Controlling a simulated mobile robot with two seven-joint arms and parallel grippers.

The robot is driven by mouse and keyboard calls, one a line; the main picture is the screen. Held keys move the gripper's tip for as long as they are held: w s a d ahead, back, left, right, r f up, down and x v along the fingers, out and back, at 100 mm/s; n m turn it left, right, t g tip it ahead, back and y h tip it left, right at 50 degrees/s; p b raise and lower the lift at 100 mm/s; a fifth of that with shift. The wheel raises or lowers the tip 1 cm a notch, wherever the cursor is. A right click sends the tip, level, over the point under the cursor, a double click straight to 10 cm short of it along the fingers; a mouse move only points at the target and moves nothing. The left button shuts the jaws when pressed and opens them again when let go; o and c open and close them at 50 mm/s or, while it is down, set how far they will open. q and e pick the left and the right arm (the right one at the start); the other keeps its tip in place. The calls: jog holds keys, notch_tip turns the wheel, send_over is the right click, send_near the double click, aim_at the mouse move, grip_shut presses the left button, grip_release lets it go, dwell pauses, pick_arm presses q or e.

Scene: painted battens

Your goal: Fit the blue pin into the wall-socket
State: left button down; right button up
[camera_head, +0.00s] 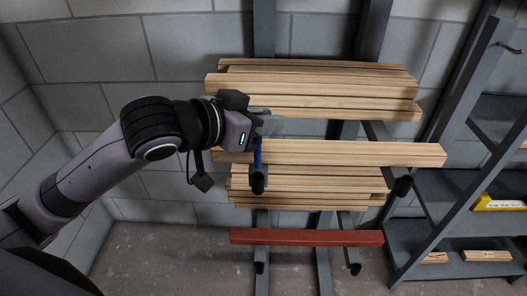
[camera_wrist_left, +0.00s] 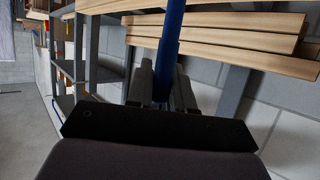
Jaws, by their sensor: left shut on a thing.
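My left gripper (camera_head: 262,124) is in front of the rack, at the left part of the stacked battens. It is shut on the blue pin (camera_head: 258,155), which hangs down from the fingers in the head view. The pin's lower end is just above or in front of a black-capped rack arm (camera_head: 258,183); I cannot tell whether they touch. In the left wrist view, the blue pin (camera_wrist_left: 171,40) stands between the two fingers (camera_wrist_left: 163,92) and runs out of the top of the picture. I cannot make out the wall-socket for certain. My right gripper is not in view.
Bare wooden battens (camera_head: 330,153) lie on the wall rack, close behind the gripper. A red batten (camera_head: 306,237) lies on the lowest arms. More black-capped arms (camera_head: 402,187) stick out. Grey shelving (camera_head: 440,190) stands at the right. The floor (camera_head: 165,260) at lower left is clear.

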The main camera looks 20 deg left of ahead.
pick_arm(q)
jog(key=shift+f+b, duration=0.45)
jog(key=shift+f, duration=2.6)
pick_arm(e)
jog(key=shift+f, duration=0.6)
pick_arm(q)
jog(key=shift+f, duration=0.2)
jog(key=c, duration=1)
grip_release()
jog(key=shift+r, duration=0.25)
